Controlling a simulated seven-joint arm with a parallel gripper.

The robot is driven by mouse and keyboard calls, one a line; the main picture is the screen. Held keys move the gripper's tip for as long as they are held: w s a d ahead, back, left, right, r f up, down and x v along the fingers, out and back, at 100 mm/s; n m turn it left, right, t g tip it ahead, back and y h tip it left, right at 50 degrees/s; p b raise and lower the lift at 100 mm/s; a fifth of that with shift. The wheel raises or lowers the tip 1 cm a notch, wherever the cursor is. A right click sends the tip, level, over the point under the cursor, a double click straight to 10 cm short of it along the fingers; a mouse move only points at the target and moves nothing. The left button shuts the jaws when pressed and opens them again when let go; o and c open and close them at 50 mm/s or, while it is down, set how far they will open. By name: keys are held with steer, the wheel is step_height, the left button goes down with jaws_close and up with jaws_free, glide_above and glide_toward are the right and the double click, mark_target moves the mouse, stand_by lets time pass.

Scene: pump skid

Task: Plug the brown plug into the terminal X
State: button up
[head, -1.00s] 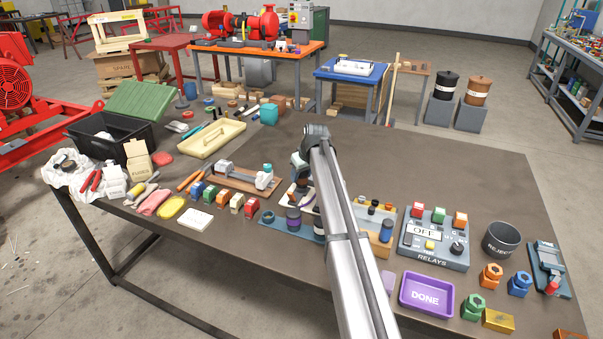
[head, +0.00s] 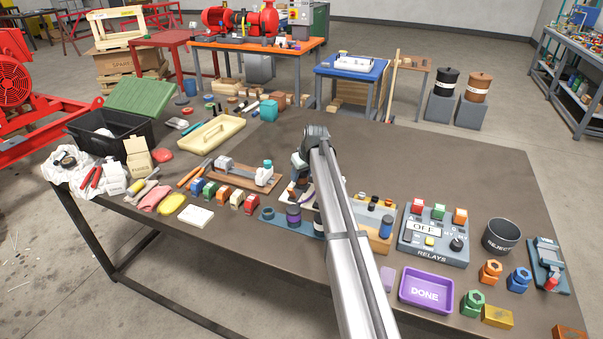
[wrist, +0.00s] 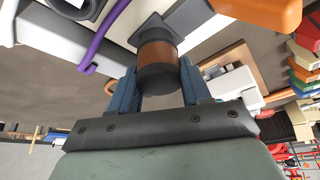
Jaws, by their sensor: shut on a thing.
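In the wrist view the brown plug (wrist: 155,54), a dark cylinder with a brown band, is between the blue fingers of my gripper (wrist: 158,74), which is shut on it. The plug's far end meets a dark square piece (wrist: 153,28); I cannot tell whether this is part of the plug or a socket, nor whether the plug is seated. No letter X is readable, so I cannot single out terminal X. In the head view my arm hides most of the gripper and plug above the white-and-blue stand area.
A purple cable (wrist: 97,48) runs close to the left of the plug in the wrist view. In the head view a wooden block with plugs (head: 381,235), the relay box (head: 420,245) and the purple DONE tray (head: 426,292) stand right of my arm.

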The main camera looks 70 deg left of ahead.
steer(key=o, duration=1.2)
steer(key=shift+o, duration=0.2)
steer(key=s+v, duration=0.1)
steer(key=v, duration=1.2)
steer(key=shift+w+r, duration=0.45)
steer(key=shift+w, duration=0.05)
steer(key=shift+d, duration=0.1)
